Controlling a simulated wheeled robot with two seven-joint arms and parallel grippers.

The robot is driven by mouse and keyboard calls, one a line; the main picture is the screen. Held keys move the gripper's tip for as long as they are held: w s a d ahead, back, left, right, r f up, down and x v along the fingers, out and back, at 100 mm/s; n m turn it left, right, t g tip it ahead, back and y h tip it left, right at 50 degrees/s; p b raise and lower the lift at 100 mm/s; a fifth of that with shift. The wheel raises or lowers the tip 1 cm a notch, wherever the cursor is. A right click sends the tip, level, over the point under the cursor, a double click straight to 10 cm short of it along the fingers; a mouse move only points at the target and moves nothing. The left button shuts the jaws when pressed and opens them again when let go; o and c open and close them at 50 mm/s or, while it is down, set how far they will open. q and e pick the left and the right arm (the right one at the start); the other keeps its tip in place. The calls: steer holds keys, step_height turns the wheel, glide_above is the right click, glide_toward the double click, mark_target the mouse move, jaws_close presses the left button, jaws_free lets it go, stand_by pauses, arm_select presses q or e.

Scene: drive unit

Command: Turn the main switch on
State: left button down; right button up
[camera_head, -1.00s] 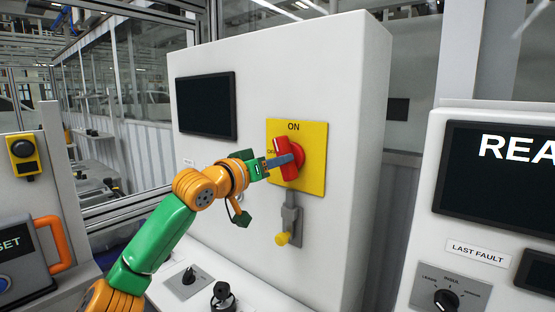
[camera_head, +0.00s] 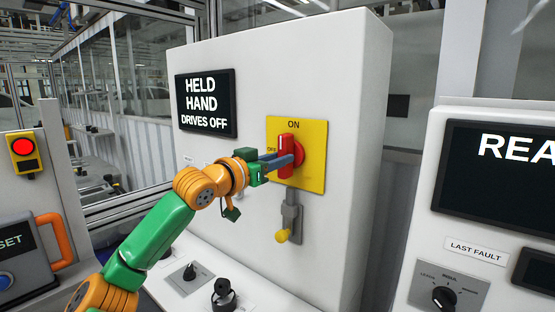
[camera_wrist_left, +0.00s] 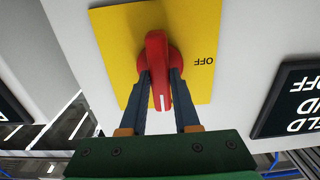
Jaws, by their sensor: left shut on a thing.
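The main switch is a red rotary handle (camera_head: 286,146) on a yellow plate (camera_head: 313,172) marked ON at the top and OFF at the left, on a white cabinet. The handle stands upright, in line with ON. In the left wrist view the red handle (camera_wrist_left: 157,62) lies between the two fingers, its white mark towards the bottom of the picture. My left gripper (camera_head: 287,158) reaches in from the left and is shut on the handle; it also shows in the left wrist view (camera_wrist_left: 160,88). My right gripper is out of view.
The cabinet screen (camera_head: 207,105) reads "HELD HAND DRIVES OFF". A grey hasp with a yellow knob (camera_head: 282,237) sits below the plate. A black knob (camera_head: 223,295) stands on the ledge below my arm. Another panel (camera_head: 424,220) stands at the right.

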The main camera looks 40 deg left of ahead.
arm_select(q)
steer(key=shift+r, duration=0.2)
steer(key=c, duration=0.9)
jaws_free()
steer(key=shift+o, duration=1.3)
steer(key=shift+w+f, duration=0.1)
steer(key=shift+f, duration=0.05)
steer(key=s+b, duration=0.6)
steer(key=s, duration=0.1)
steer(key=shift+d+b, duration=0.3)
steer(key=shift+d, duration=0.05)
